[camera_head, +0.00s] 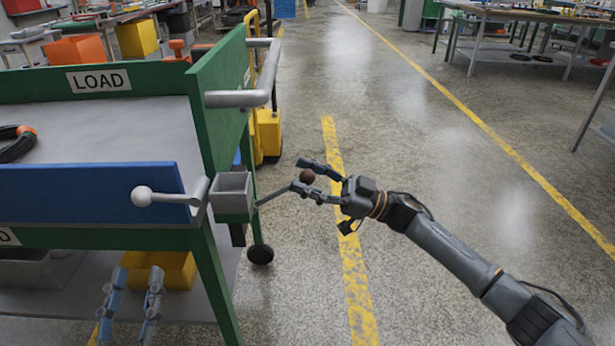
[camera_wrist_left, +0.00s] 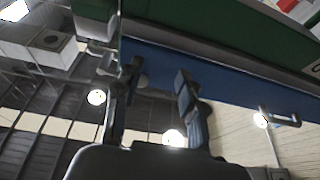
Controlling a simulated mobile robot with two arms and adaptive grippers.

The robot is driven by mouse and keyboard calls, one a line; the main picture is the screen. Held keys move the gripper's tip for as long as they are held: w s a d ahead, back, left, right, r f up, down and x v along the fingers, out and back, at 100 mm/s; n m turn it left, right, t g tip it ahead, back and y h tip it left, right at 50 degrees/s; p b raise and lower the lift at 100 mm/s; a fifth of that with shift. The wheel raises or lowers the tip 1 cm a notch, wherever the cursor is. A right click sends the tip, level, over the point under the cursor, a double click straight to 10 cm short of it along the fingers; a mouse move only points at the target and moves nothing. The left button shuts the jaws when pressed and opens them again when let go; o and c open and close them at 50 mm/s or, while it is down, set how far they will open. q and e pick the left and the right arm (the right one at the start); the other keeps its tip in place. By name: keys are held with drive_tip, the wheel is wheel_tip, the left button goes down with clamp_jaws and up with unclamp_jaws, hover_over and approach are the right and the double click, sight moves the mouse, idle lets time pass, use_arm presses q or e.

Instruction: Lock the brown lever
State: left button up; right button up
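The brown lever has a round brown knob (camera_head: 307,176) on a thin grey rod (camera_head: 274,195). The rod sticks out to the right from the grey bracket (camera_head: 231,193) at the cart's corner. My right gripper (camera_head: 300,175) has one finger above and one below the knob. The fingers look spread around it; firm contact cannot be made out. My left gripper (camera_head: 137,272) is low in front of the cart, fingers up, open and empty. In the left wrist view its fingertips (camera_wrist_left: 158,72) are apart below the blue panel (camera_wrist_left: 220,75).
The green cart (camera_head: 222,95) has a LOAD sign and a blue front panel (camera_head: 85,191). A grey lever with a pale ball knob (camera_head: 141,196) juts from the panel. A yellow bin (camera_head: 172,272) sits on the lower shelf.

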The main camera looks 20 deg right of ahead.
clamp_jaws()
drive_tip(key=shift+f, duration=0.1)
